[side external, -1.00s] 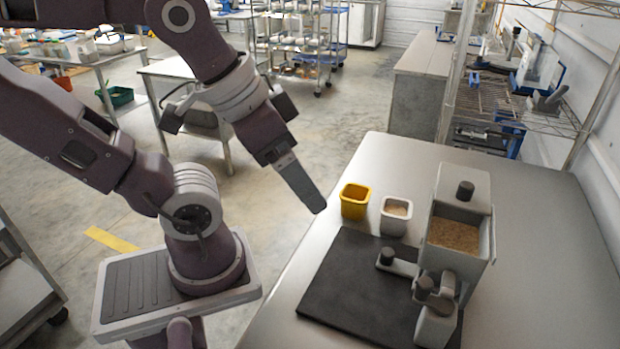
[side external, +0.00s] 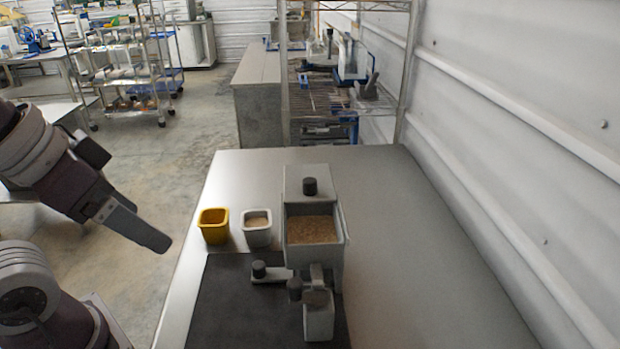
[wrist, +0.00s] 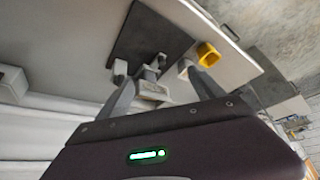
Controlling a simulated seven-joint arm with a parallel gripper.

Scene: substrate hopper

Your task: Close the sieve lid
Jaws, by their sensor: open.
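The hopper (side external: 314,255) is a grey box on the table, with brown granular substrate (side external: 312,229) showing in its open top. A flat grey lid with a dark round knob (side external: 310,187) sits at the hopper's back end, leaving the substrate uncovered. My gripper (side external: 160,243) is left of the table edge, apart from the hopper and the lid. In the wrist view my gripper (wrist: 163,88) has its two fingers spread with nothing held. The hopper shows between and beyond them, partly hidden.
A yellow cup (side external: 213,234) and a white cup (side external: 257,238) holding substrate stand left of the hopper. A dark mat (side external: 225,300) lies in front, with a small knobbed part (side external: 262,272) near the hopper. The table right of the hopper is clear, up to the wall.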

